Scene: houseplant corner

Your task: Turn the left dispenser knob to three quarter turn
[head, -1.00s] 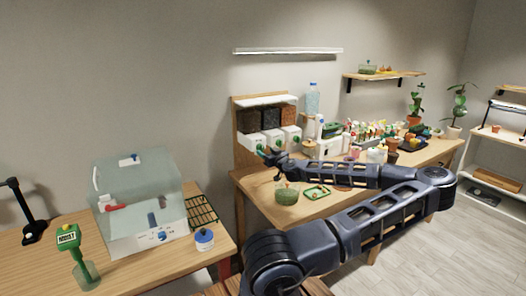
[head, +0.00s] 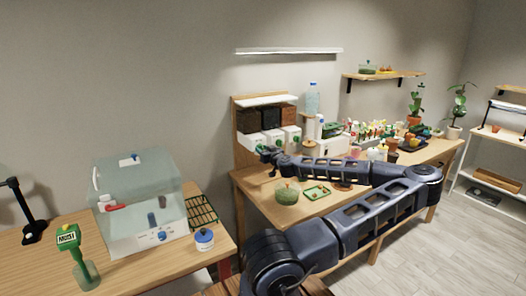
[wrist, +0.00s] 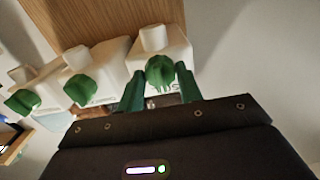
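Three white dispensers with green knobs stand in a row on a wooden backboard. The left dispenser (head: 251,142) is in the head view. The wrist view appears upside down, so its rightmost knob (wrist: 160,73) is the left dispenser's. My gripper (wrist: 161,82) has its two green fingers on either side of that knob, apart from each other. Narrow gaps seem to show beside the knob; contact is hard to tell. In the head view my gripper (head: 267,152) is in front of the left dispenser and covers its knob. The middle knob (wrist: 80,88) and far knob (wrist: 22,102) are clear of the fingers.
A clear-walled box (head: 140,200) stands on the left table. Bottles and plants crowd the table to the right.

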